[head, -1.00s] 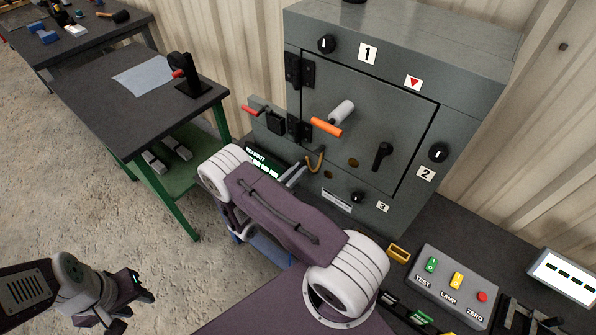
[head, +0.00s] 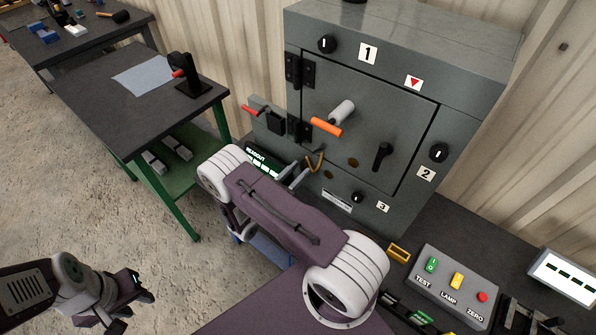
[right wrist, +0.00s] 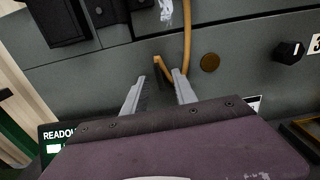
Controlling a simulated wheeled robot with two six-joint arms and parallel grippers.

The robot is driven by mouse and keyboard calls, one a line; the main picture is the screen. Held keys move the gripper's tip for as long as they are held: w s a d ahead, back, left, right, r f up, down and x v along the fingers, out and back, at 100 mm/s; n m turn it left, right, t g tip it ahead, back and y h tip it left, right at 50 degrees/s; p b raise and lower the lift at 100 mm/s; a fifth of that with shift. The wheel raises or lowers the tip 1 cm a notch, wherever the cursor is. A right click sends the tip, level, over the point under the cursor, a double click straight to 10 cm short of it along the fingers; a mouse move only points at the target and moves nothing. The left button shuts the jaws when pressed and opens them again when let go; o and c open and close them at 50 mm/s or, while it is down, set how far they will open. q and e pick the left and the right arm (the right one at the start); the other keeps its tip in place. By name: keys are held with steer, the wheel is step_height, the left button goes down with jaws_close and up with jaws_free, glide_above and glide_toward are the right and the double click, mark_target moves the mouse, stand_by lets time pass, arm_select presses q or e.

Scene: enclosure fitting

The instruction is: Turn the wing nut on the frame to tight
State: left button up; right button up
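My right gripper (right wrist: 166,76) is open, its two pale fingers pointing at the lower front of the grey enclosure (right wrist: 105,85). An ochre strap-like loop (right wrist: 187,40) hangs down in front of the fingertips, its lower end at or just beyond them; I cannot tell whether they touch. I cannot clearly make out a wing nut; it may be at the strap's lower end. In the head view, the strap (head: 315,163) hangs below the door's left edge, and my right gripper (head: 301,176) is just left of it. My left gripper (head: 132,306) is open and empty, low at the left.
A round brass disc (right wrist: 210,62) sits right of the fingers, with a black knob (right wrist: 289,52) further right. The READOUT box (head: 262,162) stands left of my right gripper. A button box (head: 450,287) stands on the bench at right. A green-legged table (head: 130,110) stands left.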

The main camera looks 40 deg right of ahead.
steer(key=v, duration=0.9)
